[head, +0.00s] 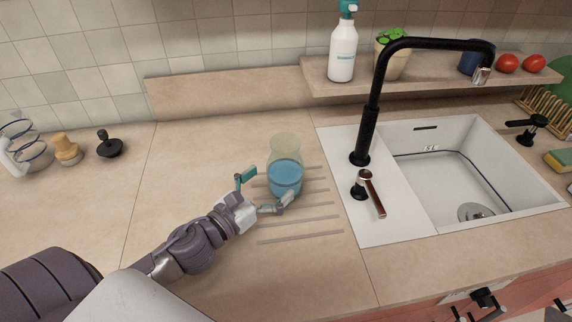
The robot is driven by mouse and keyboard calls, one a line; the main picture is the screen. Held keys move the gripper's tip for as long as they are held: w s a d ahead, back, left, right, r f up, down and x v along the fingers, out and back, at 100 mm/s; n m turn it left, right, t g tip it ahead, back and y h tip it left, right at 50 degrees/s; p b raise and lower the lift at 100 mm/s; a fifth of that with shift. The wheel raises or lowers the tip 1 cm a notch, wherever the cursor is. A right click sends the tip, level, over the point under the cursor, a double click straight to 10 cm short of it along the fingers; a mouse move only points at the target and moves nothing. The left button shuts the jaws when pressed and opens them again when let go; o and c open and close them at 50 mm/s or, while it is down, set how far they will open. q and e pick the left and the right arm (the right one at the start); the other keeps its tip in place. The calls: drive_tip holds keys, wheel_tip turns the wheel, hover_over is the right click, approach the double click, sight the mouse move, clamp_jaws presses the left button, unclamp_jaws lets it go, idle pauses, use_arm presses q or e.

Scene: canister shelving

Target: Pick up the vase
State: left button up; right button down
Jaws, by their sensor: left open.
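The vase (285,178) is a translucent glass vessel, yellowish at the neck and blue in its rounded lower part. It stands upright on the counter (190,140), over a row of thin grooves left of the sink. My left gripper (265,192) is open at the vase's left and near side. One teal-tipped finger is up at the left of the vase. The other finger overlaps the vase's lower front in the picture; I cannot tell whether it touches. My right gripper is not in view.
The white sink (400,215) with a tall black faucet (368,125) is right of the vase. A shelf (425,80) behind holds a soap bottle (342,52), a potted plant (391,62) and tomatoes (507,63). Small items stand far left. Counter left of the vase is clear.

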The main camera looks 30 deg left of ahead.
sight(286, 165)
use_arm(q)
drive_tip(key=shift+w+r, duration=0.1)
drive_tip(key=shift+w, duration=0.15)
drive_tip(key=shift+w+r, duration=0.1)
drive_tip(key=shift+w, duration=0.1)
drive_tip(key=p+x, duration=0.1)
drive_tip(key=x, duration=0.1)
drive_tip(key=p+x, duration=0.1)
drive_tip(key=x, duration=0.1)
drive_tip(key=shift+w+r, duration=0.25)
drive_tip(key=shift+w+f, duration=0.1)
drive_tip(key=shift+w, duration=0.1)
drive_tip(key=shift+s, duration=0.1)
drive_tip(key=shift+c, duration=0.7)
drive_tip(key=c, duration=1.3)
drive_tip(key=shift+c, duration=0.5)
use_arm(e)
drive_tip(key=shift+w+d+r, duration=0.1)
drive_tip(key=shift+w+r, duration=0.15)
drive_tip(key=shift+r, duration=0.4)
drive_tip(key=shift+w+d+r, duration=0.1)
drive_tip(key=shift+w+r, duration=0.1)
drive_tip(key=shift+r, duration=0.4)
